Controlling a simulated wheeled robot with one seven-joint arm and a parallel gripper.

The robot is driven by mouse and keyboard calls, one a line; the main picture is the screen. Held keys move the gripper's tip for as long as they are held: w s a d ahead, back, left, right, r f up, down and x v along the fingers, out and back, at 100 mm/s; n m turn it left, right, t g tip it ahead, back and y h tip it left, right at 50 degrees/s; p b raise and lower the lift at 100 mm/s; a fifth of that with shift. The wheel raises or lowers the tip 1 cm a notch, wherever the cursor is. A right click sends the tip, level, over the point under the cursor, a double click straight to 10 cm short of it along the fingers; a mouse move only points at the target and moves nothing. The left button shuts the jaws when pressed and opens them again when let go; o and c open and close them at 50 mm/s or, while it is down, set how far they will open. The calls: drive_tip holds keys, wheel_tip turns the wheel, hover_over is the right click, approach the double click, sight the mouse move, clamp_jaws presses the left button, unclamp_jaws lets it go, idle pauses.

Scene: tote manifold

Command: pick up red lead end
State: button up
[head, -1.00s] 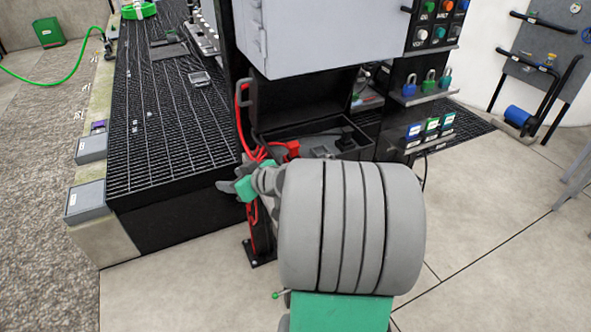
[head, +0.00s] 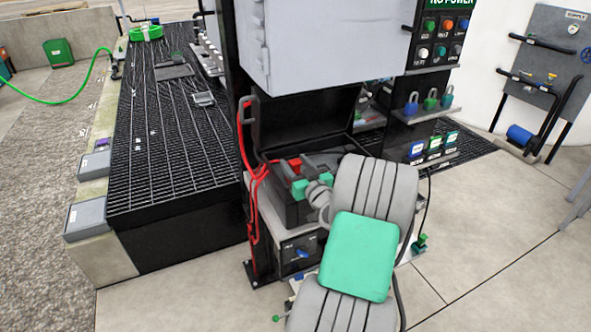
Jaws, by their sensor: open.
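The red lead (head: 256,190) hangs from a black hook bracket on the post and loops down its side. A red block (head: 296,166), which looks like the red lead's end, lies in the dark open box below the grey cabinet. My gripper (head: 294,176), grey with green parts, is open at this box, right by the red block in the picture. My wrist and the green parts hide some of the box and the jaws. I cannot tell whether the jaws touch the red block or stand around it.
The grey cabinet (head: 310,45) overhangs the box. A panel with buttons (head: 441,38) and colored padlocks (head: 430,103) stands to the right. A grated black platform (head: 165,140) lies left. A unit with a blue knob (head: 300,253) sits under the box. Floor at right is clear.

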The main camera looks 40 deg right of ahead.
clamp_jaws()
idle(0.4)
